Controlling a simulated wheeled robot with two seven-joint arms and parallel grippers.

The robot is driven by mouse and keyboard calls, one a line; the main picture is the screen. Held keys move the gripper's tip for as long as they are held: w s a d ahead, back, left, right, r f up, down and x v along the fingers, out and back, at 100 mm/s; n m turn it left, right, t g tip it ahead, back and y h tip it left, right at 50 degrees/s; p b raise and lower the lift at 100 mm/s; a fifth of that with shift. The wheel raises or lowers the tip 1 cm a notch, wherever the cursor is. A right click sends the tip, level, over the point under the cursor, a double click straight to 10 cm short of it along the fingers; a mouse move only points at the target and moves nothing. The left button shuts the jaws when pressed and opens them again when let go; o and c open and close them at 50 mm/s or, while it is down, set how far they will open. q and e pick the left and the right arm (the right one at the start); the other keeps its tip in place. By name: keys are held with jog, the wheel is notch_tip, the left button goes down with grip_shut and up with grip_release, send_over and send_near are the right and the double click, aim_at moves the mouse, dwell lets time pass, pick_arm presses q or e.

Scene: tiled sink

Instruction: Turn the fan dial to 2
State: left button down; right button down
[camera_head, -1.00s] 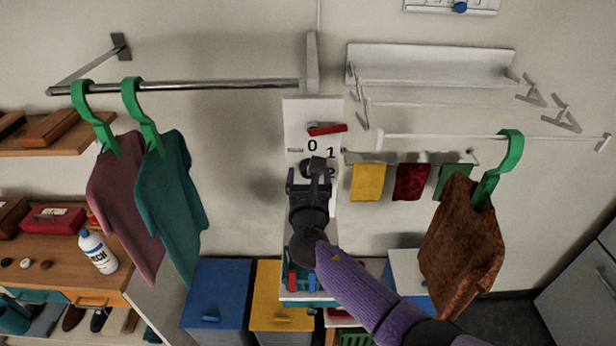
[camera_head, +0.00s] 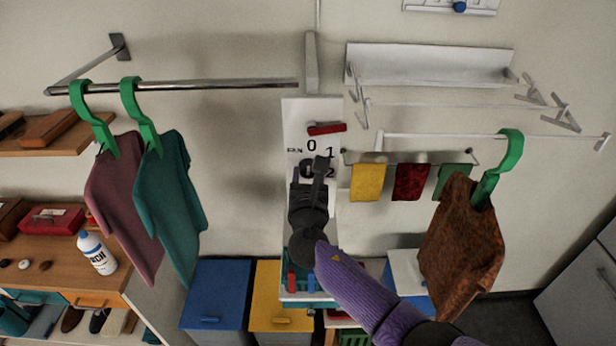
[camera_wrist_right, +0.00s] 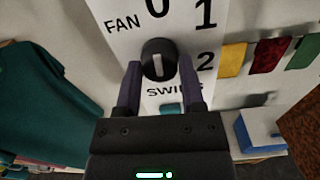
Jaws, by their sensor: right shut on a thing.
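The fan dial (camera_wrist_right: 158,60) is a round black knob with a white mark, on a white wall panel (camera_wrist_right: 118,28) lettered FAN, 0, 1, 2 and SWING. In the right wrist view the white mark stands close to upright, leaning slightly. My right gripper (camera_wrist_right: 160,88) has its two fingers on either side of the dial and is shut on it. In the head view my right gripper (camera_head: 314,176) covers part of the dial (camera_head: 307,167) and the 2 beside it. A red lever (camera_head: 327,129) is above the 0. My left gripper is not in view.
Yellow, red and green cloths (camera_head: 411,182) hang just right of the panel. A brown garment (camera_head: 462,245) hangs further right on a green hanger. Teal (camera_head: 170,205) and mauve shirts hang at left. Blue and yellow bins (camera_head: 216,292) stand below.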

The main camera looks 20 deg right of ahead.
jog(key=m+b, duration=0.2)
jog(key=m, duration=0.4)
jog(key=shift+f+b, duration=0.15)
jog(key=shift+b, duration=0.2)
jog(key=m+b, duration=0.3)
jog(key=m, duration=0.3)
jog(key=m+b, duration=0.2)
jog(key=m, duration=0.3)
jog(key=shift+m, duration=0.3)
jog(key=m+b, duration=0.2)
jog(key=m, duration=0.3)
jog(key=shift+m, duration=0.4)
jog(key=shift+c, duration=1)
grip_release()
